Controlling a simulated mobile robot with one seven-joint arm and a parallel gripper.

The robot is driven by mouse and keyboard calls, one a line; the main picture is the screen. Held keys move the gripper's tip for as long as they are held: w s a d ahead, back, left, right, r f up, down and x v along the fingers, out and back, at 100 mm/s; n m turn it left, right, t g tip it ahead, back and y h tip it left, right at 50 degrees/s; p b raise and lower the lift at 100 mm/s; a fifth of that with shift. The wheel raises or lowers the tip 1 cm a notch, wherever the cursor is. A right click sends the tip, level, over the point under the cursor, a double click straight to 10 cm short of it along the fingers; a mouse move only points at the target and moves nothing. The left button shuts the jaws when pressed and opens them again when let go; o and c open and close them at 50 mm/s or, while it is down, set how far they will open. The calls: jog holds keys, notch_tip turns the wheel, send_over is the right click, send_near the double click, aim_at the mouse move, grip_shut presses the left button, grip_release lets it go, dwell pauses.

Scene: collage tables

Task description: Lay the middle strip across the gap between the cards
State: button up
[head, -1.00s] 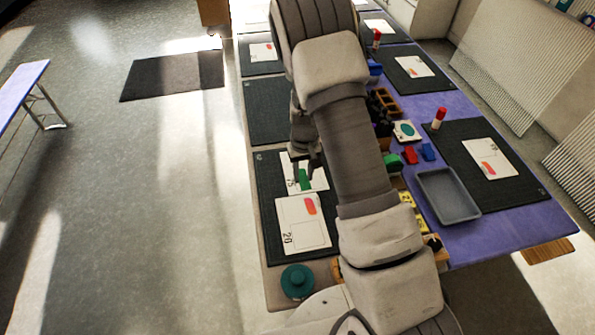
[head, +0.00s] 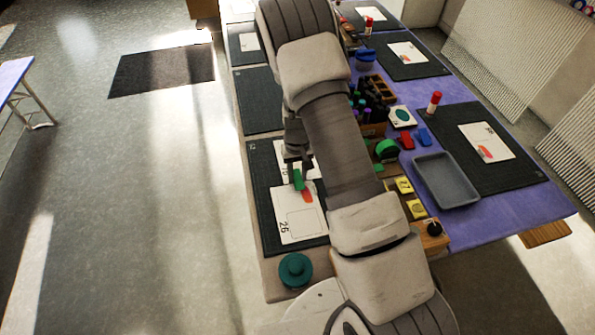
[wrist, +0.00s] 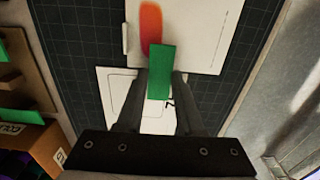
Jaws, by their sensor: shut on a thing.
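My gripper (head: 297,168) is shut on a green strip (wrist: 160,72), which also shows in the head view (head: 298,181). The strip points from the jaws towards the near white card (head: 300,217), marked 26, with a red-orange patch. In the wrist view this card (wrist: 198,38) is at the top, its orange patch just beyond the strip's end. The far white card (head: 284,154) is partly hidden by my gripper; in the wrist view it (wrist: 117,85) lies below, behind the fingers. The strip appears over where the cards meet. Its height above them cannot be told.
The cards lie on a dark gridded mat (head: 267,215). A teal round object (head: 295,270) stands at the near table corner. A grey tray (head: 447,180), yellow tiles (head: 416,208) and a wooden caddy (head: 374,128) lie to the right of my arm.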

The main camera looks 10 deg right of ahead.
aim_at(297, 179)
jog(key=shift+f, duration=0.4)
jog(key=shift+b, duration=0.3)
jog(key=o, duration=0.9)
jog(key=shift+r, duration=0.15)
notch_tip(297, 179, up, 17)
jog(key=shift+r+p, duration=0.1)
jog(key=shift+p, duration=0.3)
